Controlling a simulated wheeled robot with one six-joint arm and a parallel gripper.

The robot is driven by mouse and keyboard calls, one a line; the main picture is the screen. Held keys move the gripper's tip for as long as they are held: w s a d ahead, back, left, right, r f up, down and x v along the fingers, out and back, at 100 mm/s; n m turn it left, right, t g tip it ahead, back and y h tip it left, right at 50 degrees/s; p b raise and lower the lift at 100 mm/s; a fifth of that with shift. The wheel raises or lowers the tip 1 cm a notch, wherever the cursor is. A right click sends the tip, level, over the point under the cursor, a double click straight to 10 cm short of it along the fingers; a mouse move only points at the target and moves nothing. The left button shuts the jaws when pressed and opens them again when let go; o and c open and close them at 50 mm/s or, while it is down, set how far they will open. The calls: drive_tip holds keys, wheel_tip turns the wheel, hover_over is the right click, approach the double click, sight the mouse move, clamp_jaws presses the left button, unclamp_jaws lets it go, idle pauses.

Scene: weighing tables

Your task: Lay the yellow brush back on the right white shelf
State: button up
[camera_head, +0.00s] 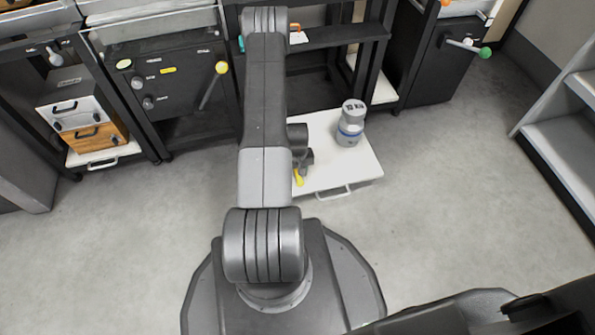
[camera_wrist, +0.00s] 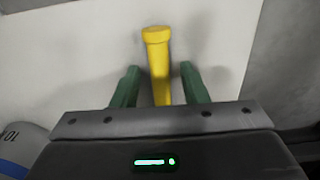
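The yellow brush (camera_wrist: 158,62) shows in the wrist view as a yellow handle over a white surface. My gripper (camera_wrist: 160,69) has green fingers, one on each side of the handle, with a visible gap on both sides. The gripper is open and not closed on the brush. The brush's far end is hidden behind the gripper body. In the head view a small yellow piece of the brush (camera_head: 299,178) shows beside my arm, over the right white shelf (camera_head: 352,178). Whether it touches the shelf cannot be told. The gripper fingers are hidden by my arm there.
A grey cylinder with a blue band (camera_head: 350,124) stands on the right white shelf; part of it shows in the wrist view (camera_wrist: 22,142). Another white shelf (camera_head: 104,153) at the left bears white and orange boxes. Black table frames stand behind. Grey floor is clear at the right.

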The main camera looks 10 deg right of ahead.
wheel_tip(320, 180, up, 12)
drive_tip(key=p, duration=0.4)
drive_tip(key=shift+r, duration=0.15)
